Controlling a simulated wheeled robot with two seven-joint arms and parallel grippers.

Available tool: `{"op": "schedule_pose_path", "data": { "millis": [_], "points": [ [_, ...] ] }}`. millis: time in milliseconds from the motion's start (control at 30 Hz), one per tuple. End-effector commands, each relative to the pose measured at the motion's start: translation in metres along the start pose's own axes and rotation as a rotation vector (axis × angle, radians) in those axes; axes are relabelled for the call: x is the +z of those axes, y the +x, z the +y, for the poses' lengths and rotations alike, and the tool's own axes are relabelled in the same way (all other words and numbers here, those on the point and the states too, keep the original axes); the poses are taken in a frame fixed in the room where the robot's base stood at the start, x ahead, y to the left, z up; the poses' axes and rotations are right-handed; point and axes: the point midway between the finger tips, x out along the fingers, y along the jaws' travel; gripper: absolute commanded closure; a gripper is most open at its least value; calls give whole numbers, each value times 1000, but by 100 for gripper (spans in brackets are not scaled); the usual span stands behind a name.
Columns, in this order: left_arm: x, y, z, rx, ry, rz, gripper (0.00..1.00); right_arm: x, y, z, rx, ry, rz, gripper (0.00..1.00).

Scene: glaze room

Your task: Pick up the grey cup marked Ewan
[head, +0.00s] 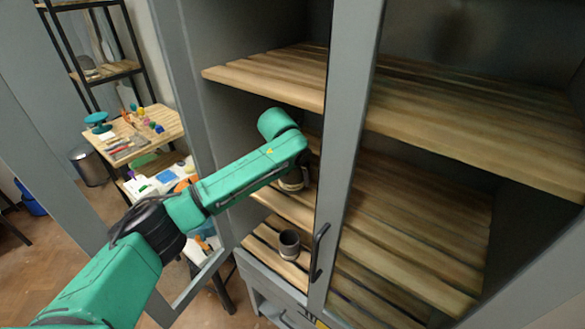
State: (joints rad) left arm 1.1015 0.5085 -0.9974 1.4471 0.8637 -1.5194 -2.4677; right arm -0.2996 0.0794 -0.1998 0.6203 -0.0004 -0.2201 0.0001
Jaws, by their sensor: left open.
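A grey cup (289,243) stands upright on the lower slatted shelf (262,243) of the cabinet, left of the door handle. No name can be read on it. My green left arm reaches in through the open left side of the cabinet. My left gripper (292,182) is at the end of that arm, above and apart from the cup, by the middle shelf. It is small and partly hidden by the arm's last link; it is open, and its fingertips are hard to make out. My right gripper is not in view.
The glass cabinet door's grey frame (345,130) with a dark handle (319,250) stands close right of the cup. The upper shelf (270,75) is above my arm. At left are a work table (160,125) with small items, a black rack and a bin (88,165).

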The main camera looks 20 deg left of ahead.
Motion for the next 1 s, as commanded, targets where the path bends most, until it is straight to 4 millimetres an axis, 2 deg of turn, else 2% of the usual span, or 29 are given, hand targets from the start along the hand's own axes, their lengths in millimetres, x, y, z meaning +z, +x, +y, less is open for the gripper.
{"op": "schedule_pose_path", "data": {
  "millis": [33, 133, 267, 300, 367, 400, 500, 767, 867, 1000],
  "points": [
    [2, 0, 0, 0, -2, 1, 0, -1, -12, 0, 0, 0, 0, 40],
    [2, 10, 0, -1, 0, -3, 0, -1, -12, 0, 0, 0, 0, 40],
    [1, 12, 0, -1, 0, -4, 0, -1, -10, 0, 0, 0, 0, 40],
    [1, 12, 0, -1, -1, -4, 4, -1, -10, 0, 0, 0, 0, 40],
    [1, 12, 0, -1, -1, -4, 27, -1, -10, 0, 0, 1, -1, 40],
    [1, 12, 0, -1, -1, -4, 42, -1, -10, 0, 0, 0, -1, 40],
    [1, 12, 0, -1, -1, -3, 79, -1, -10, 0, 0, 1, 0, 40],
    [2, 10, 0, -1, -2, -5, 79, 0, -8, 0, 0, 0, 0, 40],
    [4, 6, 0, -1, -2, -7, 79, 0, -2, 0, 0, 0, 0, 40],
    [12, -12, 0, -2, -1, -11, 79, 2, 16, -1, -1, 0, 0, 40]
  ]
}}
